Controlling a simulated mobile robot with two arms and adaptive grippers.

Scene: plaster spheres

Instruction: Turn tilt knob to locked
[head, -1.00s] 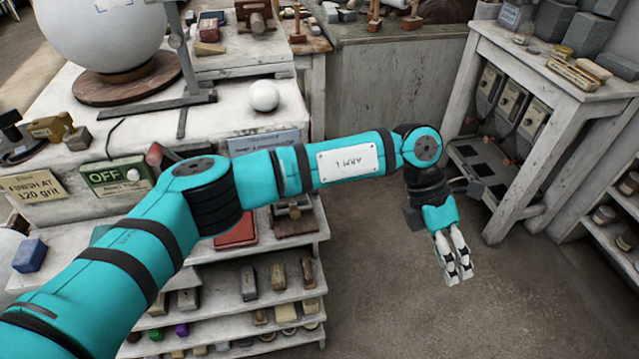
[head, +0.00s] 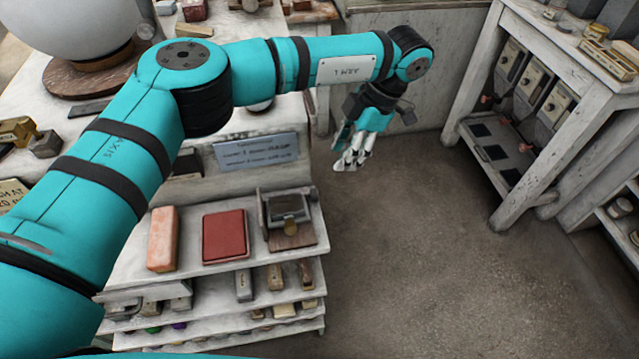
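I cannot pick out a tilt knob for certain in the head view. A large white sphere (head: 75,25) rests on a round brown wooden base (head: 90,80) at the upper left, partly cut off and partly behind my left arm. My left gripper (head: 350,164) hangs over the floor just right of the white bench, with pale fingers pointing down. It holds nothing that I can see, and its finger gap is too small to judge. It is well apart from the sphere. My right gripper is not in view.
A white shelf unit (head: 200,270) below my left arm holds a red box (head: 225,236), a pink block (head: 162,238) and small tools. A blue-grey sign (head: 257,151) is on the bench front. A white table (head: 545,45) with dispensers stands right. The concrete floor (head: 420,260) is clear.

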